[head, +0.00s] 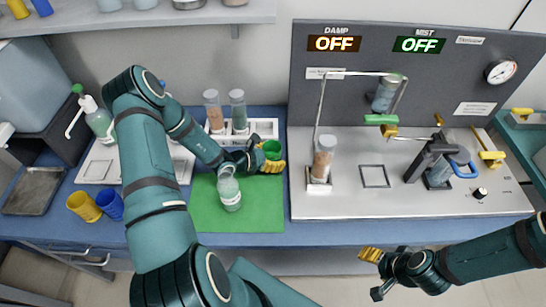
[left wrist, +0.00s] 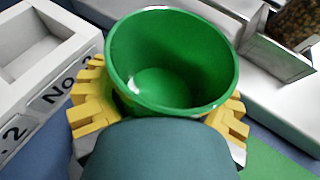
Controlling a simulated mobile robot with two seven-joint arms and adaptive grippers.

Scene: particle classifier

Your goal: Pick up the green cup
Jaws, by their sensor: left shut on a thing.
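The green cup (head: 271,149) is at my left gripper, over the right back part of the green mat (head: 262,215). In the left wrist view the cup (left wrist: 172,60) is upright and empty, with its open mouth towards the camera. The yellow fingers of my left gripper (head: 272,166) are shut on the cup, one on each side of it. The cup's lower part is hidden by the gripper, so I cannot tell whether it touches the surface. My right gripper (head: 372,270) is in front of the bench at the lower right, apart from everything; its finger gap does not show clearly.
A clear bottle (head: 229,190) stands on the mat near my left forearm. A white rack (head: 262,128) with two tubes stands behind the cup. The metal apparatus plate (head: 345,205) is to the right. Yellow (head: 84,207) and blue (head: 110,205) cups stand at the left.

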